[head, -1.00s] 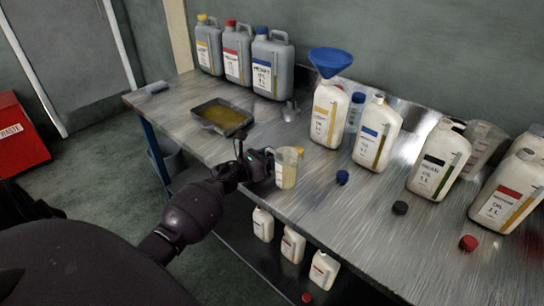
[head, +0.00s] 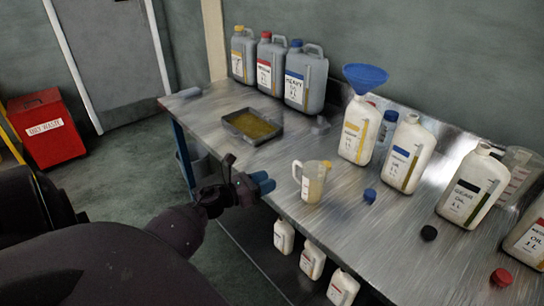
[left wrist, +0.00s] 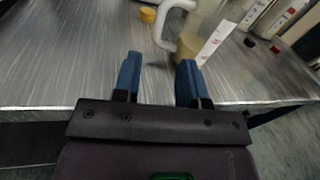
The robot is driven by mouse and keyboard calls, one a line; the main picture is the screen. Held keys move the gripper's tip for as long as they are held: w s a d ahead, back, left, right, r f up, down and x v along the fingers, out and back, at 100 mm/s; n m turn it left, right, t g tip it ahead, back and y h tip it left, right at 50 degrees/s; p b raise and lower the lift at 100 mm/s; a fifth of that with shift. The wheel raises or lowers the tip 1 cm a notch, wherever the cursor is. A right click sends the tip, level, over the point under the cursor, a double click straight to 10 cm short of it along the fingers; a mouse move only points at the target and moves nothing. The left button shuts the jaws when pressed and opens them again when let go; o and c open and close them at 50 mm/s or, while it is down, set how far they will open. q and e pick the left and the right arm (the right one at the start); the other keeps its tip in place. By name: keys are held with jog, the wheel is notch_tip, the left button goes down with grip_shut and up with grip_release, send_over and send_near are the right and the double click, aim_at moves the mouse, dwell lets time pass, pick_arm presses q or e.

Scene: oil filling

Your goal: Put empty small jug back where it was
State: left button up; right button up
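The small clear jug (head: 315,183) stands upright on the metal table, near its front edge. It looks yellowish inside; I cannot tell how much oil is in it. Its white handle points left, towards my left gripper (head: 262,183). That gripper is open and empty, just off the table's front edge and apart from the jug. In the left wrist view its blue fingers (left wrist: 160,64) are spread, with the jug's handle (left wrist: 163,24) beyond them. My right gripper is not in view.
A tray of oil (head: 232,121) lies behind the jug. A white bottle (head: 355,135) with a blue funnel (head: 366,75) stands to the right, beside more bottles. Loose caps lie in front, including a blue cap (head: 370,195). Grey canisters (head: 305,82) stand at the back.

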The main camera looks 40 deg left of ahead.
pick_arm(q)
jog(key=s+d+f+m+g+y, duration=0.1)
jog(key=s+d+f+m, duration=0.3)
jog(key=m, duration=0.8)
jog(key=s+d+f+m+g+y, duration=0.2)
jog(key=s+d+f+m+g, duration=0.1)
jog(key=s+d+m, duration=0.5)
jog(key=s+d+f+m+g+y, duration=0.2)
jog(key=s+d+f+m, duration=0.4)
jog(key=m, duration=0.9)
jog(key=shift+s+m, duration=0.3)
jog(key=shift+s, duration=1.15)
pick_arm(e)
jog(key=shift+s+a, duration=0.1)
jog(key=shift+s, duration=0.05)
